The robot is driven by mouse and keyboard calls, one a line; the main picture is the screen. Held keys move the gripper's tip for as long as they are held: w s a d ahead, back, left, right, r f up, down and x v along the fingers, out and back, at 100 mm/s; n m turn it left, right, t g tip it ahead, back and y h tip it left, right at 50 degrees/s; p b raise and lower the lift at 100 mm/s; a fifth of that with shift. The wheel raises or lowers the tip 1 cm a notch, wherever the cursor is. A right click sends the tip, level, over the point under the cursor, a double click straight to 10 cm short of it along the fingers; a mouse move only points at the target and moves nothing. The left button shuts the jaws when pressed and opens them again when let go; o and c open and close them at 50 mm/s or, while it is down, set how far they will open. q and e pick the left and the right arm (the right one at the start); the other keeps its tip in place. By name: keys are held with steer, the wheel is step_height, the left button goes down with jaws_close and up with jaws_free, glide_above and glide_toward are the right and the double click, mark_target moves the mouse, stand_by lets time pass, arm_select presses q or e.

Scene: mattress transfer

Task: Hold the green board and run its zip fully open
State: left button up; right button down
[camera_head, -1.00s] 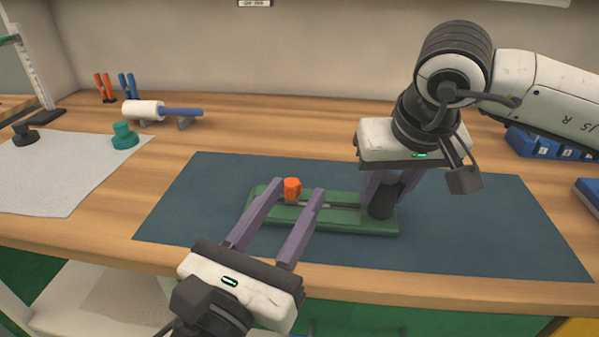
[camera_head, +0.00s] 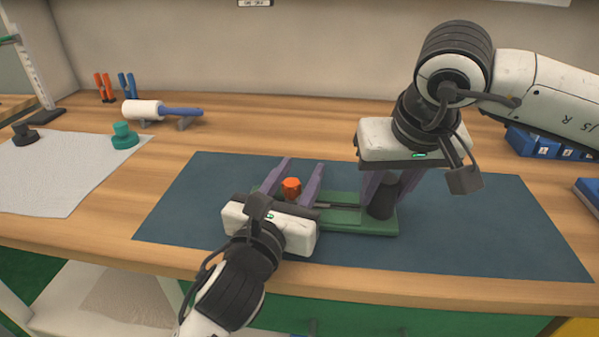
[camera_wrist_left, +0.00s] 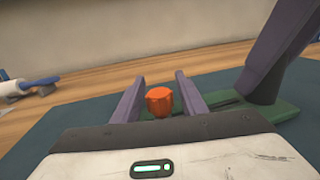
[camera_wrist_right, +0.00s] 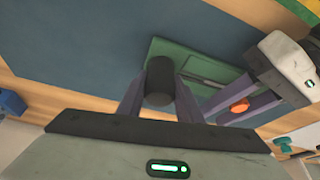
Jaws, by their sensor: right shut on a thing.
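The green board (camera_head: 343,221) lies on the dark blue mat, with a grey zip track (camera_head: 338,206) along it. An orange zip pull (camera_head: 291,187) stands near the board's left end. A black cylindrical post (camera_head: 381,200) stands at its right end. My right gripper (camera_wrist_right: 159,85) is shut on the black post. My left gripper (camera_head: 304,168) is open, with its purple fingers on either side of the orange pull. In the left wrist view the pull (camera_wrist_left: 159,101) sits between the fingers with gaps showing. The left gripper's body hides the board's left front part.
The blue mat (camera_head: 490,230) is clear on the right. A white roller with a blue handle (camera_head: 160,110), a teal knob (camera_head: 124,135) and a pale sheet (camera_head: 60,175) lie left. Blue boxes (camera_head: 545,145) stand at the right. The table's front edge runs near my left arm.

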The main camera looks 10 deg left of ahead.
mark_target(336, 193)
arm_select(q)
steer(key=shift+w, duration=0.2)
steer(key=shift+c, duration=0.3)
jaws_close()
steer(key=d, duration=0.6)
steer(key=shift+d, duration=0.25)
arm_select(e)
steer(key=shift+a, duration=0.1)
arm_select(q)
steer(key=shift+o, duration=0.3)
jaws_free()
steer(key=shift+s, duration=0.1)
steer(key=s, duration=0.4)
steer(key=s+a, duration=0.1)
steer(key=s, duration=0.2)
steer(key=s+a, duration=0.1)
steer(key=s, duration=0.3)
steer(key=shift+s+a, duration=0.2)
steer(key=shift+s, duration=0.15)
